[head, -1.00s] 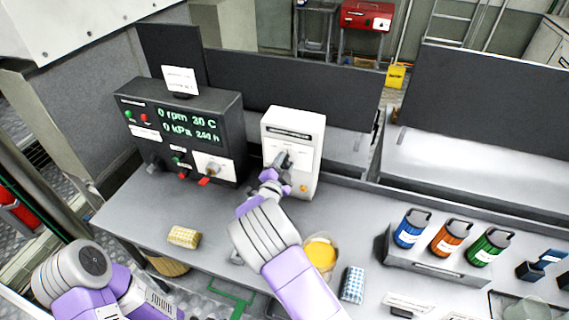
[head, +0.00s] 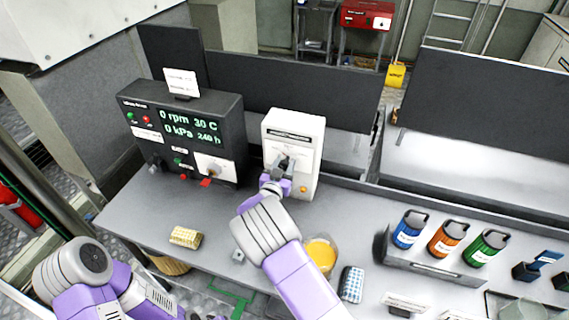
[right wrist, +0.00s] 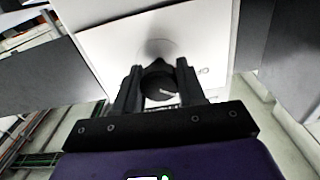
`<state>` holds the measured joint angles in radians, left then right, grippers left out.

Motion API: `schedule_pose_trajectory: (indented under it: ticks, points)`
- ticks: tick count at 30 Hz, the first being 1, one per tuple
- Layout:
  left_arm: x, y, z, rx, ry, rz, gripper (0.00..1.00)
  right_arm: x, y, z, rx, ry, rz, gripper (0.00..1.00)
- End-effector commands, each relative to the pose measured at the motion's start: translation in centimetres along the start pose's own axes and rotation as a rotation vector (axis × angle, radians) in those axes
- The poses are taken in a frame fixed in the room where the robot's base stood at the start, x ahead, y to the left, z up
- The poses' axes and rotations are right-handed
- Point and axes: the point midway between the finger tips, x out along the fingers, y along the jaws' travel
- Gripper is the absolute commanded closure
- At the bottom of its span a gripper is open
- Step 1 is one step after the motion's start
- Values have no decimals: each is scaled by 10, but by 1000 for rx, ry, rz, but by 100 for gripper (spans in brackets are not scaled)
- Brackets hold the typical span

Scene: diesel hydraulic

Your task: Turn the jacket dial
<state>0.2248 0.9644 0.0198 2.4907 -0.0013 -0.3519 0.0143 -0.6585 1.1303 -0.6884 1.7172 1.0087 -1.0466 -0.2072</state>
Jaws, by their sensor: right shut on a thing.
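The jacket dial appears to be the round black knob (right wrist: 160,86) on the front of a white box (head: 309,128). In the right wrist view the knob, with a light pointer mark, sits between the two fingers of my right gripper (right wrist: 158,84). My right gripper (head: 283,166) is shut on the knob at the white box's front. In the head view my gripper hides most of the knob. My left arm shows at the lower left, but its fingers are not clearly seen.
A black panel (head: 222,113) with a green display reading 0 rpm, 30 C stands left of the white box. Blue, orange and green bottles stand right.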

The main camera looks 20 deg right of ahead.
Motion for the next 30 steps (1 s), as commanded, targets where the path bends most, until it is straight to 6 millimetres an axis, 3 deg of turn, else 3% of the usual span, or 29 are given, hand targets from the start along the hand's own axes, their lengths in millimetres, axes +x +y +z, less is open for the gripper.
schedule_pose_trajectory:
  ticks: [9, 25, 26, 30]
  points:
    - [-4, 2, 0, 0, 0, 0, 57, 0, 0, -1, -110, 1, 1, 91]
    - [-4, 2, 0, 0, 0, 0, 57, 0, 0, -1, -130, 2, 1, 91]
    - [-4, 2, 0, 0, 0, 0, 57, 0, 0, -1, -130, 2, 1, 56]
    - [-4, 2, 0, 0, 0, 0, 57, 0, 0, 0, -130, 1, 0, 35]
